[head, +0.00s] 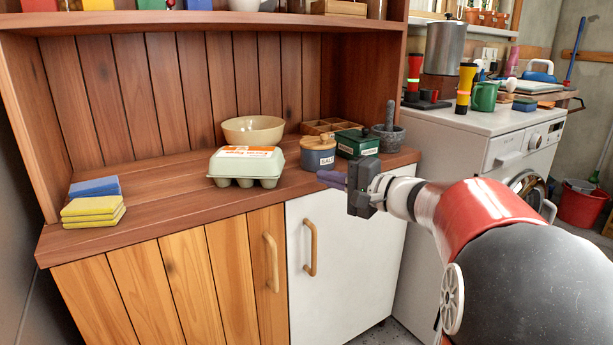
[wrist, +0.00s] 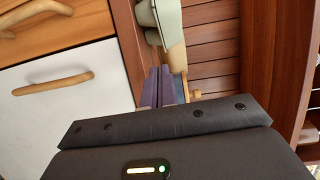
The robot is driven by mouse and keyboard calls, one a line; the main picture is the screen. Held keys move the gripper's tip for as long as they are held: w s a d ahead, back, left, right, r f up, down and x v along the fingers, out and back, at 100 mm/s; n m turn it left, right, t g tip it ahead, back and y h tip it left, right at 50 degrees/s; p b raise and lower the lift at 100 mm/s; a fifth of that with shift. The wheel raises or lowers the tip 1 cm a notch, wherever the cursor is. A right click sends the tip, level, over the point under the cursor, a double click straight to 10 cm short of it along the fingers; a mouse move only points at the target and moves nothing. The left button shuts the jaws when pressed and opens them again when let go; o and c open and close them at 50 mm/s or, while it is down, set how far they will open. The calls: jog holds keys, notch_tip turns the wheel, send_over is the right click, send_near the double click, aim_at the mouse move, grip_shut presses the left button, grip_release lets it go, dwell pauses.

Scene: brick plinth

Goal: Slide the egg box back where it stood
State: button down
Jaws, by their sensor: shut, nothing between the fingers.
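The egg box (head: 246,166) is pale green-grey with a white and orange label. In the head view it stands upright and closed near the front edge of the wooden counter (head: 170,185). Part of it also shows at the top of the wrist view (wrist: 168,22). My gripper (head: 322,177) is shut and empty, its purple fingers pointing left at the counter's front edge. It is to the right of the egg box, apart from it in the head view. The fingers show in the wrist view (wrist: 164,72).
A salt jar (head: 318,156) stands close behind my fingers, right of the egg box. A green tin (head: 356,145), a mortar (head: 388,138) and a cream bowl (head: 253,130) are farther back. Sponges (head: 94,207) lie at left. The counter between sponges and egg box is clear.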

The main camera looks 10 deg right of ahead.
aim_at(299, 177)
jog(key=shift+m+t, duration=0.3)
jog(key=shift+t, duration=0.1)
jog(key=x, duration=0.6)
jog(key=w+d+p+x, duration=0.1)
jog(key=x, duration=0.2)
jog(key=shift+w+r, duration=0.15)
jog(key=shift+w, duration=0.05)
